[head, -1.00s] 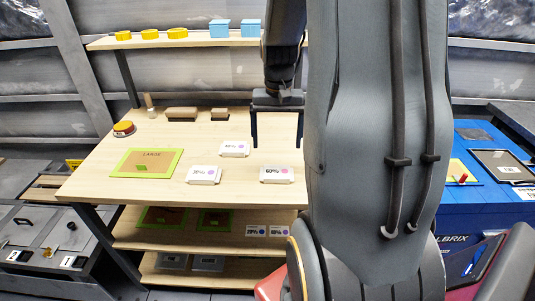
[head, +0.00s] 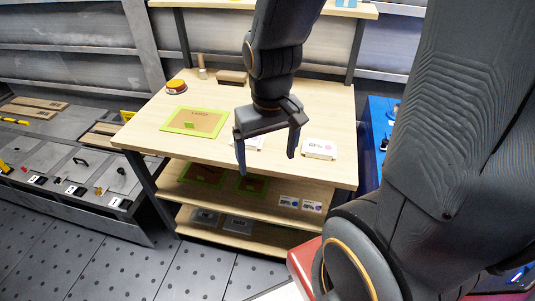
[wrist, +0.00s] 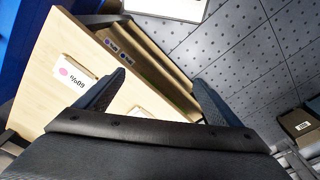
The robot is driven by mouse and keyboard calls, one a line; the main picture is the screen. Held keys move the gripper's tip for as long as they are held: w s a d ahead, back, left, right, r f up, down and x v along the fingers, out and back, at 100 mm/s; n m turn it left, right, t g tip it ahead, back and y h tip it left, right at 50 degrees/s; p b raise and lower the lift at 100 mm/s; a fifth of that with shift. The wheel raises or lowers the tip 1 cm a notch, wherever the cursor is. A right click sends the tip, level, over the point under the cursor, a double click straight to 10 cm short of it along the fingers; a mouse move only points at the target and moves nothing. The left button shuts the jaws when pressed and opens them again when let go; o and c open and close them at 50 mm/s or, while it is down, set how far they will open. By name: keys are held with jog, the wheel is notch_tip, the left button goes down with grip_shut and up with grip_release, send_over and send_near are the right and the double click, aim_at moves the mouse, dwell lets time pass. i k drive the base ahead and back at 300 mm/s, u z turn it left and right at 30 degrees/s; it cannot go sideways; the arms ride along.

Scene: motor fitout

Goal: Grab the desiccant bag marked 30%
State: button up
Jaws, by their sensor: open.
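My gripper (head: 266,163) is open and empty, pointing down near the front of the bench top. A white bag (head: 246,142) lies behind and below it, mostly covered by the jaws in the head view; its mark is not readable now. In the earlier head frame the bag in this place appears to read 30%. A second white bag (head: 319,150) with a pink dot lies to the right and appears marked 60%. In the wrist view, that bag (wrist: 75,74) shows left of my gripper (wrist: 160,78), and a pale bag (wrist: 141,112) is partly visible between the fingers.
A green-edged tray (head: 166,128) marked LARGE lies left on the wooden bench (head: 285,97). A red and yellow button (head: 176,87) and wooden blocks (head: 231,76) stand behind. Floor is clear in front.

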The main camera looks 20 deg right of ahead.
aim_at(256, 143)
jog(key=k, duration=0.5)
jog(key=z, duration=2.3)
jog(key=k, duration=0.95)
jog(key=u, duration=1.6)
jog(key=i, duration=0.5)
jog(key=z, duration=0.05)
